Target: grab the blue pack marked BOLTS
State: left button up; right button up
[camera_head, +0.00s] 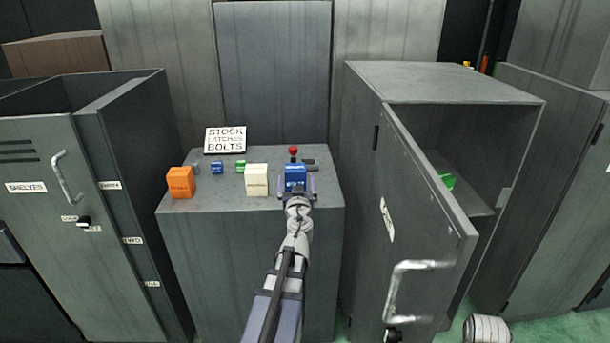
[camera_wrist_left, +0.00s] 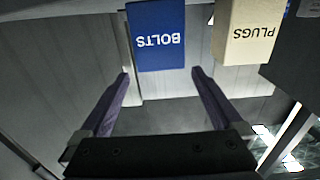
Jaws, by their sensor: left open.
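The blue pack marked BOLTS (camera_head: 295,174) stands on top of the grey cabinet (camera_head: 250,250) in the head view. In the left wrist view the blue pack (camera_wrist_left: 158,38) appears upside down, with its white lettering readable. My left gripper (camera_head: 297,189) is open at the pack's near side. In the left wrist view its two purple fingers (camera_wrist_left: 160,74) are spread wider than the pack, with the pack's face just beyond the fingertips. Nothing is between the fingers there.
A cream PLUGS pack (camera_head: 256,180) stands close left of the blue pack. An orange pack (camera_head: 181,182) is farther left. A red-knobbed item (camera_head: 293,151) stands behind. A sign (camera_head: 225,140) stands at the back. An open locker door (camera_head: 425,220) juts out at right.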

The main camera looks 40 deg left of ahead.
aim_at(295, 167)
pick_arm(q)
jog(key=shift+x, duration=4)
jog(key=shift+s+r, duration=0.1)
jog(key=shift+r, duration=0.05)
jog(key=c, duration=1.4)
